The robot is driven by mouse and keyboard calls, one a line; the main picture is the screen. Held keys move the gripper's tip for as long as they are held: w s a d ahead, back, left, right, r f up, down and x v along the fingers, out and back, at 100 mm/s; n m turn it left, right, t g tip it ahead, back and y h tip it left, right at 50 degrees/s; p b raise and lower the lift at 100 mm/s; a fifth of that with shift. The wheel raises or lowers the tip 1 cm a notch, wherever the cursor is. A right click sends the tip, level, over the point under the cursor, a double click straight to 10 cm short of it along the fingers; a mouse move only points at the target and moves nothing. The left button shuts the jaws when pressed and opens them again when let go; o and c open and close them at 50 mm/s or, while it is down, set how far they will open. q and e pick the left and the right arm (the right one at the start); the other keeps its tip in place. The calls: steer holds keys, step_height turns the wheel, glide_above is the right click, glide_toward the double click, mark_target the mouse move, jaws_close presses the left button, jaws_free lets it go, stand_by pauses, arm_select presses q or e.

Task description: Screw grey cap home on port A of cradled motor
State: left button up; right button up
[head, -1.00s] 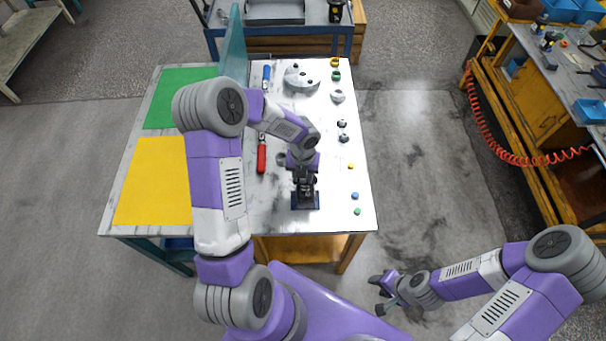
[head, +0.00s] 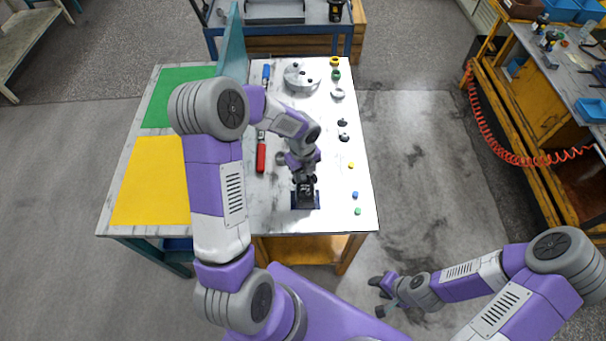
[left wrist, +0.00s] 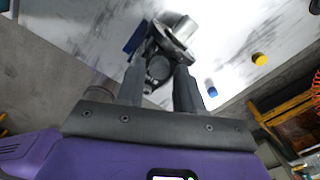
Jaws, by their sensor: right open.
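The motor (head: 306,196) sits in its dark blue cradle (head: 306,208) near the front of the white table. In the left wrist view the motor shows a silver cylindrical part (left wrist: 181,27) and a dark rounded part (left wrist: 159,68). My left gripper (head: 304,178) is just above and behind the motor, tilted. In the left wrist view its two fingers (left wrist: 160,75) stand apart, with the dark part seen between them. The grey cap and port A cannot be made out clearly. My right gripper (head: 382,294) is open and empty, off the table at the front right.
Small yellow (head: 351,165), blue (head: 355,195) and green (head: 357,211) caps lie along the right edge. Dark fittings (head: 343,137), coloured rings (head: 336,75), a round plate (head: 301,77) and a red-handled tool (head: 261,158) lie further back. Green and yellow mats are left.

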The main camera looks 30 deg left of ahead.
arm_select(q)
steer(key=n, duration=0.2)
steer(key=shift+n, duration=0.4)
steer(key=shift+s, duration=0.1)
steer(key=shift+c, duration=0.3)
jaws_close()
steer(key=shift+r+m+p, duration=0.1)
steer(key=shift+m+p, duration=0.5)
steer(key=shift+m, duration=0.3)
steer(key=m+p, duration=0.1)
steer(key=m, duration=0.1)
steer(key=shift+m+p, duration=0.3)
steer(key=shift+p, duration=0.1)
steer(key=shift+f+m+p, duration=0.2)
steer(key=shift+m+p, duration=0.1)
steer(key=shift+m, duration=0.4)
